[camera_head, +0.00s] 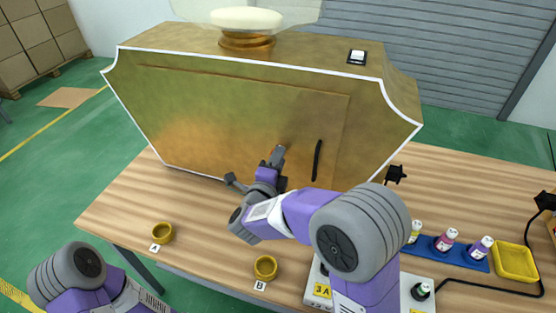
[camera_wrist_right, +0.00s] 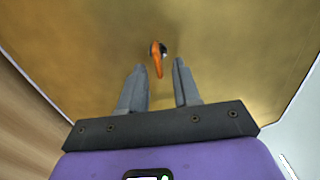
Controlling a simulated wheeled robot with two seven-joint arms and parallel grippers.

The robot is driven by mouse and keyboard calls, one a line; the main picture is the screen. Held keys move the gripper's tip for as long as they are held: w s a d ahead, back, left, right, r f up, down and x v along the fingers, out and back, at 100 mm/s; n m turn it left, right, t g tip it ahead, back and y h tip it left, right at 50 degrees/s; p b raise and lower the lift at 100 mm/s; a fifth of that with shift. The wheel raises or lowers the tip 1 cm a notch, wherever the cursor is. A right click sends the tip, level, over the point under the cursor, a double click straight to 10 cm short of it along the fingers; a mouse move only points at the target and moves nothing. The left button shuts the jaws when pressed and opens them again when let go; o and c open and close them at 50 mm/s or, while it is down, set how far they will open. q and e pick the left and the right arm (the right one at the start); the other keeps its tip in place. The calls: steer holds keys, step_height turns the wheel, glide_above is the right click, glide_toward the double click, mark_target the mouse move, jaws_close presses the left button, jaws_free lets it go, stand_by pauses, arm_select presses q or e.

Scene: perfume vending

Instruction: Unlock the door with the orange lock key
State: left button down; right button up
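The orange lock key (camera_wrist_right: 157,62) sits in a small round lock on the golden door panel in the right wrist view. In the head view only a small orange spot shows by my right gripper (camera_head: 277,156), which hides most of the lock. The door (camera_head: 220,110) is on the front of a large golden, perfume-bottle-shaped cabinet and looks closed. A black upright handle (camera_head: 317,160) is right of the gripper. My right gripper, also in the wrist view (camera_wrist_right: 160,66), is open, its two grey fingers apart. The key shows between and just beyond the fingertips. My left gripper is out of view.
The wooden table holds two yellow rings, A (camera_head: 162,233) and B (camera_head: 265,267), in front of the cabinet. A blue rack (camera_head: 473,261) with small bottles and a yellow tray (camera_head: 515,262) stand at the right. My left arm is at the lower left.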

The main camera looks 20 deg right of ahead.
steer(key=p+v, duration=0.1)
steer(key=v, duration=0.6)
steer(key=shift+s+a, duration=0.2)
steer(key=shift+s, duration=0.05)
stand_by(0.3)
